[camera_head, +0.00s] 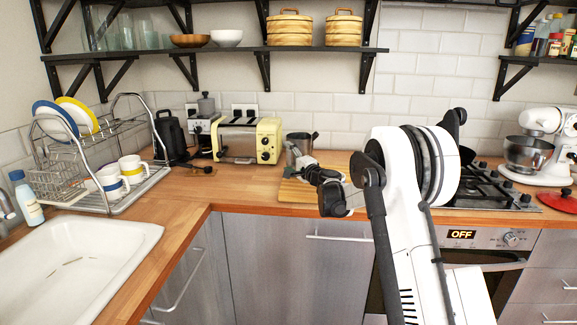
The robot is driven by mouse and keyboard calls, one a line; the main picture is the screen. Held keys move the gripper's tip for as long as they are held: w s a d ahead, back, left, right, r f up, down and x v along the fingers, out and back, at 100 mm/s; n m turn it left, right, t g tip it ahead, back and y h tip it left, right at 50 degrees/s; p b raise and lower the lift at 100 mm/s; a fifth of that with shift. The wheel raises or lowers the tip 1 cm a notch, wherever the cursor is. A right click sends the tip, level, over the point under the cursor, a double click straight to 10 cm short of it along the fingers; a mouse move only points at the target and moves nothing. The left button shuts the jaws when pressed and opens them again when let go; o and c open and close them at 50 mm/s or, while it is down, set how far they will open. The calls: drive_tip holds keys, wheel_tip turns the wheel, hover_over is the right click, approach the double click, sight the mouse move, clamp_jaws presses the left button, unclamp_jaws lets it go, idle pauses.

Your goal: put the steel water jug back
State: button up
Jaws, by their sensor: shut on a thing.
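The steel water jug (299,144) stands upright at the back of the wooden counter, just right of the cream toaster. It is above or on the far edge of a wooden board (297,191); I cannot tell if its base touches. My gripper (300,162) reaches in from the right and is shut on the jug. The gripper and wrist hide the jug's lower part and some of the board.
The cream toaster (248,141) stands close left of the jug. The black kettle (170,133) and dish rack (95,165) are further left, by the white sink (75,255). The stove (490,185) is right. Open shelves (220,50) hang above.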

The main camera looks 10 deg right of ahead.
sight(289, 165)
drive_tip(key=shift+f, duration=1.3)
drive_tip(key=shift+f+b, duration=0.2)
drive_tip(key=shift+b, duration=0.1)
drive_tip(key=o, duration=1.6)
drive_tip(key=shift+r, duration=0.1)
